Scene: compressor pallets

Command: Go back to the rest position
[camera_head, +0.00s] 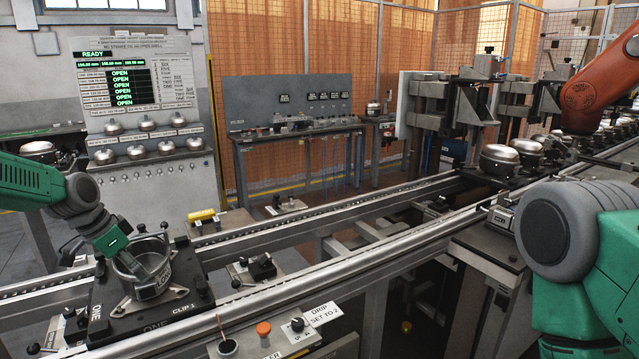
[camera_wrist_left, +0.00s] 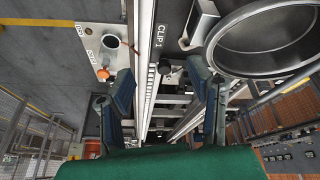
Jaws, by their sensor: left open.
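My left gripper (camera_wrist_left: 162,78) is open in the left wrist view, with nothing between its two fingers. In the head view my left arm comes in from the left, and its gripper (camera_head: 138,262) overlaps an open metal shell (camera_head: 162,288). The shell sits on a dark pallet plate (camera_head: 118,329) marked CLIP 1. In the left wrist view the shell's round rim (camera_wrist_left: 275,70) lies to the right of the fingers, outside them. I cannot tell whether the gripper touches it. A part of my right arm shows at the right, but its gripper is out of view.
A conveyor rail (camera_head: 330,273) crosses in front of me. A control box with an orange button (camera_head: 263,328) stands at the near edge. A panel (camera_head: 125,85) reads READY above several metal domes. An orange robot arm (camera_head: 595,85) and dark stations stand at the right.

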